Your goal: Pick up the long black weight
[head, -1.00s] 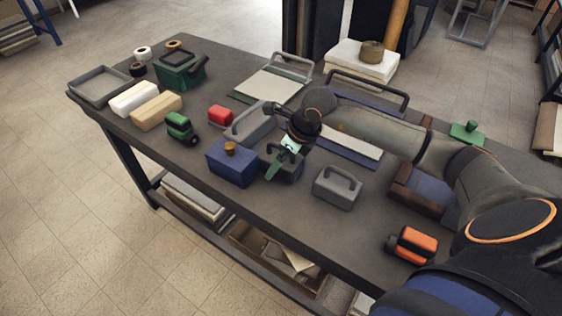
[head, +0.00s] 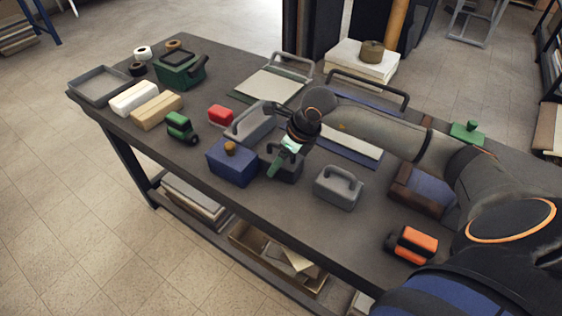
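A dark, near-black weight with a handle (head: 291,172) sits on the workbench near its front edge, right of a blue block with a brown knob (head: 232,163). My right gripper (head: 274,170), with green fingers, is at this weight's handle and covers part of it. I cannot tell whether the fingers are closed around the handle. A long grey weight with a handle (head: 249,122) lies behind the blue block. A shorter grey weight with a handle (head: 338,188) stands to the right. My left gripper is not in view.
The workbench (head: 270,215) also holds a green bin (head: 180,72), a grey tray (head: 99,86), a red block (head: 221,115), a green-and-black item (head: 181,128) and an orange-and-black item (head: 412,245). My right arm crosses above flat sheets and a brown-edged box (head: 420,190).

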